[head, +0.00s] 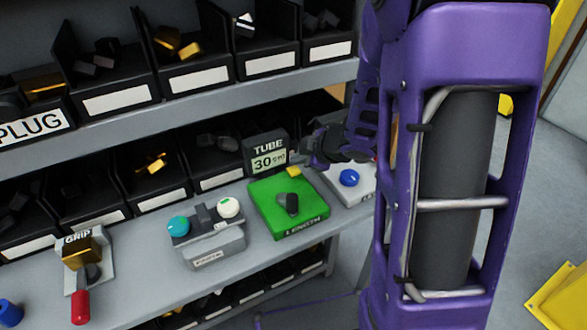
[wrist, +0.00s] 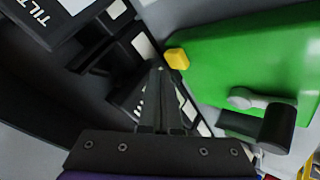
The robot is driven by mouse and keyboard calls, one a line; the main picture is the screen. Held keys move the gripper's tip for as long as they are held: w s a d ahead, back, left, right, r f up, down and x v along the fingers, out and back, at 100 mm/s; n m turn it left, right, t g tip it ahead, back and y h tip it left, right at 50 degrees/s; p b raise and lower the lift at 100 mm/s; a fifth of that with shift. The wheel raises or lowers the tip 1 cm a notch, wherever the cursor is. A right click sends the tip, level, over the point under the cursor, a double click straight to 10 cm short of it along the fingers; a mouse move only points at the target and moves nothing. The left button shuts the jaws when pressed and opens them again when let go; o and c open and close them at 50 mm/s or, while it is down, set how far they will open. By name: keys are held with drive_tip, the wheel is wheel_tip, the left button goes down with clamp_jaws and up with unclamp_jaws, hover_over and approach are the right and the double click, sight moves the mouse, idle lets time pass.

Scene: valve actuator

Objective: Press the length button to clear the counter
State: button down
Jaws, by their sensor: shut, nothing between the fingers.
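The green LENGTH panel (head: 262,208) lies on the bench shelf, with a black crank handle (head: 289,203) and a small yellow button (head: 293,172) at its far edge. Behind it stands the TUBE counter (head: 268,161), which reads 30 cm. My gripper (head: 304,158) is shut and empty, close above and beside the yellow button. In the wrist view its fingertips (wrist: 157,68) are just left of the yellow button (wrist: 177,58) at the corner of the green panel (wrist: 240,60). I cannot tell whether they touch it.
A panel with a blue knob (head: 349,178) is right of the green one. A grey box with teal and white knobs (head: 214,248) and a GRIP lever unit (head: 80,250) with a red handle stand left. Black parts bins (head: 157,165) line the back.

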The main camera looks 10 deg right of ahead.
drive_tip(key=shift+f, duration=0.15)
drive_tip(key=shift+f, duration=0.3)
drive_tip(key=shift+f+b, duration=0.55)
drive_tip(key=shift+b, duration=0.1)
idle(0.7)
drive_tip(key=shift+r, duration=0.15)
drive_tip(key=shift+r+p, duration=0.8)
drive_tip(key=shift+p, duration=0.25)
drive_tip(key=shift+r, duration=0.1)
wheel_tip(320, 180, up, 3)
drive_tip(key=p, duration=0.3)
drive_tip(key=shift+r+p, duration=0.3)
drive_tip(key=shift+r, duration=0.65)
